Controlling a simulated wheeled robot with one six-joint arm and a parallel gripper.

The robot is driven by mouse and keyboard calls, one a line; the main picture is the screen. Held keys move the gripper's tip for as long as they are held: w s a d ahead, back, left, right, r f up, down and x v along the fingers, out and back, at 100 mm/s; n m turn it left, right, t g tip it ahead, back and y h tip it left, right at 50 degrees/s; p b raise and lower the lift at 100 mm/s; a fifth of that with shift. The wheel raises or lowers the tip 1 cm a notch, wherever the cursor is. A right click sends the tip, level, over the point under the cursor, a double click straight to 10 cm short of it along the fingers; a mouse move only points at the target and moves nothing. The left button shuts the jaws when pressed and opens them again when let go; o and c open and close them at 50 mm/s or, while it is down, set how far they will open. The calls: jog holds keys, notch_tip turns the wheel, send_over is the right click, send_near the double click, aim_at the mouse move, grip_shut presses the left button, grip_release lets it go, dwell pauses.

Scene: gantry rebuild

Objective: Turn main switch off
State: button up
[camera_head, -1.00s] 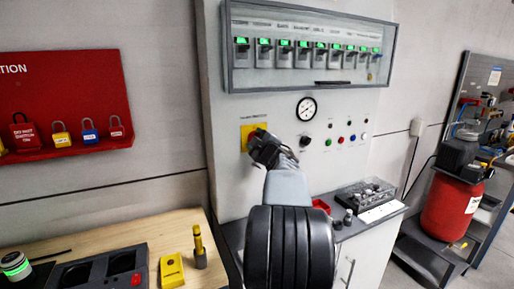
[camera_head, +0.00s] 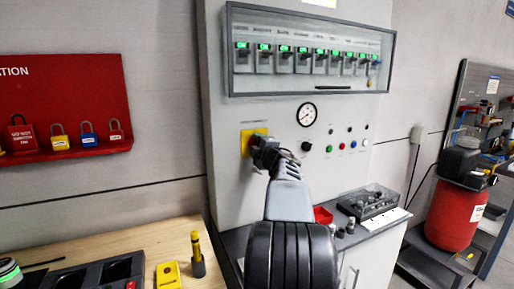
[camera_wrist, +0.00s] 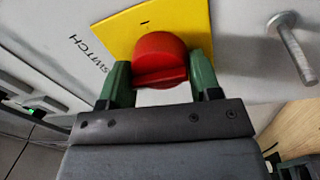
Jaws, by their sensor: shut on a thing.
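The main switch is a red rotary knob (camera_wrist: 160,58) on a yellow plate (camera_wrist: 120,32), mounted on the grey panel. In the wrist view my gripper (camera_wrist: 160,80) has a green finger on each side of the knob and is shut on it. In the head view the yellow plate (camera_head: 247,141) shows at the left of the panel, and my gripper (camera_head: 262,152) covers most of the knob. The lettering beside the plate ends in "SWITCH" in the wrist view.
A metal peg (camera_wrist: 292,38) sticks out near the knob. Above is a windowed breaker box (camera_head: 310,50) with green lights. A gauge (camera_head: 307,114) and small buttons (camera_head: 341,145) sit to the right. A red padlock board (camera_head: 65,100) hangs at left, above a wooden bench (camera_head: 175,240).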

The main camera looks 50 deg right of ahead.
jog(key=shift+f, duration=0.2)
jog(key=o, duration=0.9)
jog(key=shift+w, duration=0.1)
jog(key=shift+r, duration=0.1)
jog(key=b+v, duration=0.1)
jog(key=v, duration=1.3)
